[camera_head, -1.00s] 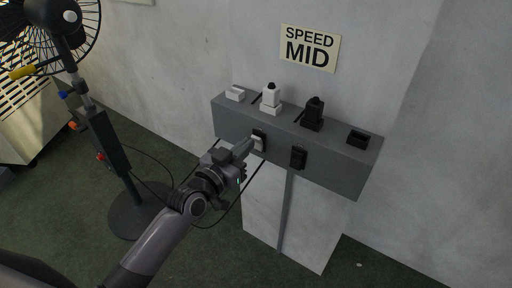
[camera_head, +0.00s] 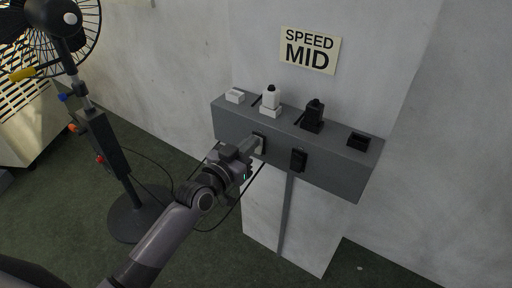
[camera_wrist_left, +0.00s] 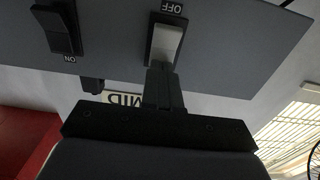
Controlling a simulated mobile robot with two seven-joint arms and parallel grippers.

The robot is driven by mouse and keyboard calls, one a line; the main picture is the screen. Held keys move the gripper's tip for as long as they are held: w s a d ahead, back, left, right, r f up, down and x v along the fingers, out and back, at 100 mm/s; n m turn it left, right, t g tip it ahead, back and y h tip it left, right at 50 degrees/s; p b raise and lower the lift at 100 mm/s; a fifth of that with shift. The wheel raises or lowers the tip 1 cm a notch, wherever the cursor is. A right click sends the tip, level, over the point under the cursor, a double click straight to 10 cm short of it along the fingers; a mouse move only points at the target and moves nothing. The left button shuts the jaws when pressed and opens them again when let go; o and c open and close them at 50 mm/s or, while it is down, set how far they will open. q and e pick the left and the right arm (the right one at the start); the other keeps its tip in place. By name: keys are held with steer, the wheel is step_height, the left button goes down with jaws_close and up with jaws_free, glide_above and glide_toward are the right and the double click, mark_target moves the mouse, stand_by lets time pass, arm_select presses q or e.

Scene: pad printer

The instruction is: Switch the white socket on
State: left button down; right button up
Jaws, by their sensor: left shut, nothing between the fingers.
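A grey box on the wall carries a white rocker switch (camera_head: 260,144) on its front face. In the left wrist view the white rocker (camera_wrist_left: 166,42) sits in a black frame with an upside-down OFF label (camera_wrist_left: 172,7). On the box top, a white plug (camera_head: 270,98) stands in a white socket (camera_head: 271,110). My left gripper (camera_head: 253,147) is shut and empty. Its fingertips (camera_wrist_left: 161,70) are at the edge of the white rocker; I cannot tell whether they touch. They hide part of the switch. My right gripper is not in view.
A black switch (camera_head: 298,160) is right of the white one; its label in the wrist view (camera_wrist_left: 70,59) reads ON. A black plug (camera_head: 314,108), an empty white socket (camera_head: 235,95) and a black socket (camera_head: 358,138) are on top. A fan stand (camera_head: 122,170) is left.

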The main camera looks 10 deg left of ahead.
arm_select(q)
steer(key=p+v, duration=0.2)
steer(key=v, duration=0.9)
steer(key=shift+p, duration=0.35)
stand_by(0.5)
steer(key=s+a+f+g+y+p, duration=0.1)
steer(key=s+f+g+y+p, duration=0.1)
steer(key=s+f, duration=0.3)
steer(key=s+a+f+n+g+y+p, duration=0.1)
steer(key=s+f+g+p, duration=0.3)
steer(key=s, duration=0.8)
steer(key=shift+s+f+n+g+y+p, duration=0.35)
steer(key=shift+f+y+p, duration=0.2)
steer(key=shift+f, duration=0.25)
